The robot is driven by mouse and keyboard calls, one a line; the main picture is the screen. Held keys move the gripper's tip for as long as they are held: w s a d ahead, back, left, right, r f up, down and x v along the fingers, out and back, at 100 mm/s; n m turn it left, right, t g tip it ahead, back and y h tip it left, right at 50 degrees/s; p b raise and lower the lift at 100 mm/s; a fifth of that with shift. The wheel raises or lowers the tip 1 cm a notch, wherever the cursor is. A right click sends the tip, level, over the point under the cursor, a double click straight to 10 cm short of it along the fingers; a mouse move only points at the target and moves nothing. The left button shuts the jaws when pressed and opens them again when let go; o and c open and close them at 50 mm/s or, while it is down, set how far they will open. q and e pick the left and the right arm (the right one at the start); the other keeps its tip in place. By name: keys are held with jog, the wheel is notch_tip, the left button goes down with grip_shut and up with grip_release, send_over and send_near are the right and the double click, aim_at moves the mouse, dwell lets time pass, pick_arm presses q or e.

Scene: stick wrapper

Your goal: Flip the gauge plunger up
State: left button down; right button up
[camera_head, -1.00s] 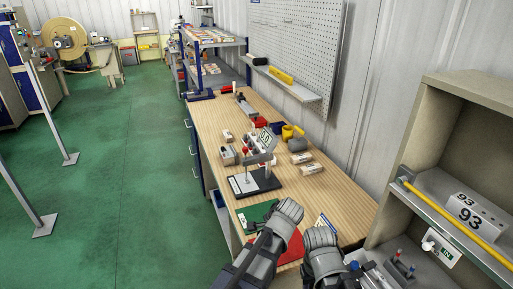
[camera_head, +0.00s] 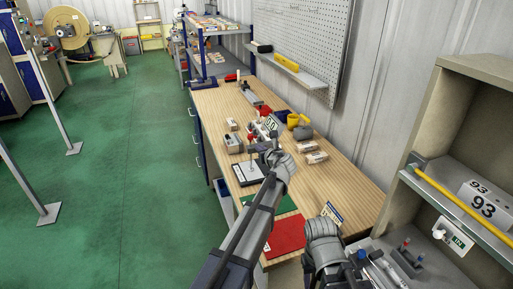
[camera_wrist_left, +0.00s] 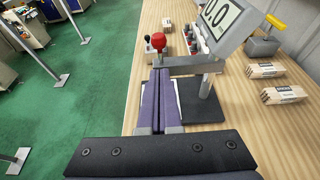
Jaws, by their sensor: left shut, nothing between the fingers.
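The gauge (camera_wrist_left: 221,22) stands on a dark base (camera_wrist_left: 202,108), which also shows on the bench in the head view (camera_head: 247,172). Its display faces up at a tilt and reads about 0.0. A grey horizontal arm runs left from its post. A red ball knob (camera_wrist_left: 158,41) shows just beyond my fingertips; I cannot tell whether it belongs to the plunger. My left gripper (camera_wrist_left: 160,74) is shut and empty, its tips by the left end of the grey arm, hiding part of it. My right gripper (camera_head: 322,232) is low at the bench's front; its fingers cannot be made out.
Wooden blocks (camera_head: 316,157) lie right of the gauge, with a yellow-handled grey tool (camera_head: 302,130) behind them. A red mat (camera_head: 285,236) lies at the bench's near end. A shelf unit (camera_head: 432,160) stands close on the right.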

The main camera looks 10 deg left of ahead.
pick_arm(q)
jog(key=b+x, duration=0.3)
jog(key=x, duration=0.6)
jog(key=shift+w+f, duration=0.15)
jog(key=shift+a, duration=0.1)
notch_tip(320, 180, up, 5)
jog(key=p, duration=0.4)
jog(key=shift+f+p, duration=0.15)
jog(key=shift+p, duration=0.15)
